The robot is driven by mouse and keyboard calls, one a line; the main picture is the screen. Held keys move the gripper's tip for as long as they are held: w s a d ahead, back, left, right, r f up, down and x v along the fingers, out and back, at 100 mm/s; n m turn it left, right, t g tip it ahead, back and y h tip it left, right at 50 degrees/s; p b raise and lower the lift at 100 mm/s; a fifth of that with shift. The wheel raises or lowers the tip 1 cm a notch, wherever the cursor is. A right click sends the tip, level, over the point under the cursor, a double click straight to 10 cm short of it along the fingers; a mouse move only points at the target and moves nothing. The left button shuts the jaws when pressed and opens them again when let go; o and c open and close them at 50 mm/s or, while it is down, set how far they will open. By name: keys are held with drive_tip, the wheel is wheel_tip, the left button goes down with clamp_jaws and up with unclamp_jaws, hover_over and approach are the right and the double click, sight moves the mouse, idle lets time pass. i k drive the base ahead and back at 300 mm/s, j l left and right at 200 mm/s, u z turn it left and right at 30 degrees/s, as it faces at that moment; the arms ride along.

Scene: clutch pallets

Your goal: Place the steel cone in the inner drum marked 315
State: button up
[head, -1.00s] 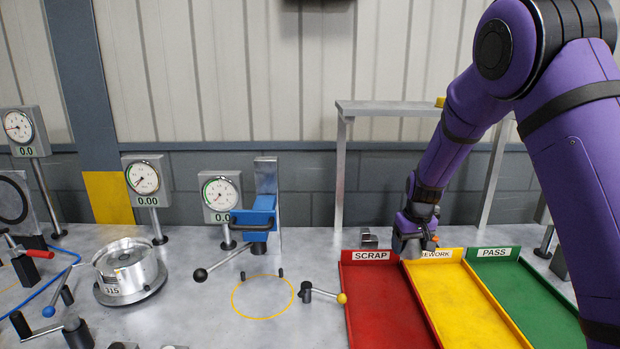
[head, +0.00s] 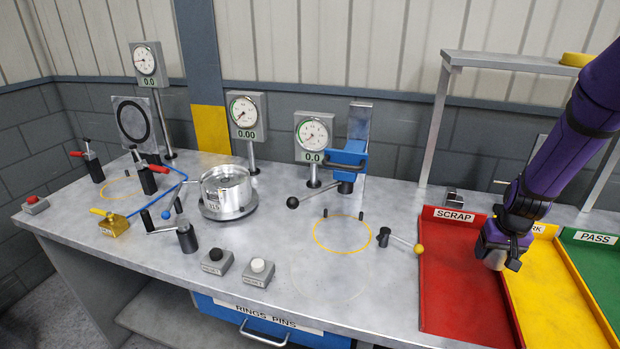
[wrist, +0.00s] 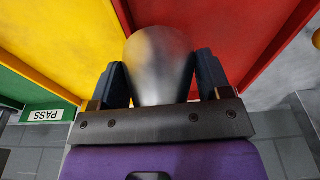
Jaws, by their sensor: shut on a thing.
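My gripper (head: 503,259) is over the border between the red and yellow trays at the right of the bench. In the wrist view its two dark fingers (wrist: 161,78) are shut on the steel cone (wrist: 158,60), a shiny grey rounded body between them.
The red SCRAP tray (head: 455,300), yellow tray (head: 560,310) and green PASS tray (head: 600,262) stand at the right. A yellow ring (head: 343,248) marks bare bench.

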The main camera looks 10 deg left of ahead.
sight(226, 180)
drive_tip(key=k+j+u, duration=0.1)
drive_tip(key=u, duration=0.25)
drive_tip(key=k+j+u, duration=0.15)
drive_tip(key=u, duration=0.25)
drive_tip(key=j+u, duration=0.2)
drive_tip(key=i+j+u, duration=0.2)
drive_tip(key=j, duration=0.2)
drive_tip(key=i+j+z, duration=0.75)
drive_tip(key=j, duration=0.25)
